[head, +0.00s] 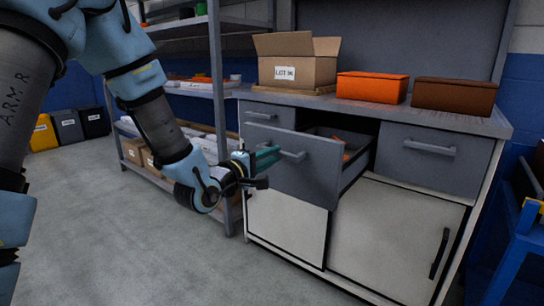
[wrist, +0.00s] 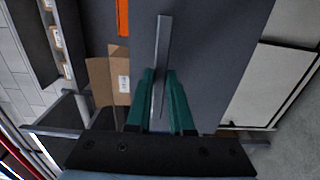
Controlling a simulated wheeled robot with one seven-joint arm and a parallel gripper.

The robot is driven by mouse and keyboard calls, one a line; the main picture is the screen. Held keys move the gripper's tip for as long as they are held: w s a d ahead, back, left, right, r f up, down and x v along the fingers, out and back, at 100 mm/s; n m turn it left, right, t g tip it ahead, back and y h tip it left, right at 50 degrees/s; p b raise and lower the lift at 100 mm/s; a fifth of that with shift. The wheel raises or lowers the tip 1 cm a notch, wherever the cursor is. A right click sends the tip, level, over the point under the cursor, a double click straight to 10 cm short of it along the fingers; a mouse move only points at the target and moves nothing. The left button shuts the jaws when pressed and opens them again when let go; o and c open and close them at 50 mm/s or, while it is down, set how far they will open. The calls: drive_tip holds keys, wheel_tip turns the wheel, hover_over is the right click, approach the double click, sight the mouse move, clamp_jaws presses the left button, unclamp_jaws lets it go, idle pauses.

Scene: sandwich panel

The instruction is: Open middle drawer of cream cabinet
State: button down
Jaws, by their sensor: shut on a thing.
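The cream cabinet (head: 391,239) has a row of grey drawers under its top. The middle drawer (head: 300,172) stands pulled out, with its inside showing and something orange in it. Its bar handle (head: 294,155) sits on the grey front. My gripper (head: 270,157) comes from the left with teal fingers shut on this handle. In the wrist view the fingers (wrist: 163,100) lie on either side of the handle bar (wrist: 163,50), in front of the grey drawer front (wrist: 215,60).
The right drawer (head: 432,158) and left drawer (head: 268,113) look closed. An open carton (head: 297,70), an orange box (head: 372,87) and a brown box (head: 454,95) stand on top. A shelf rack (head: 217,75) is left of the cabinet. The floor (head: 130,235) in front is clear.

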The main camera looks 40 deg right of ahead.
drive_tip(key=c, duration=0.8)
unclamp_jaws()
drive_tip(key=p+v, duration=0.3)
drive_tip(key=v, duration=0.5)
drive_tip(key=shift+a+r+p, duration=0.25)
drive_tip(key=shift+r+p, duration=0.05)
drive_tip(key=shift+p, duration=0.1)
drive_tip(key=shift+a+p, duration=0.1)
drive_tip(key=shift+p, duration=0.5)
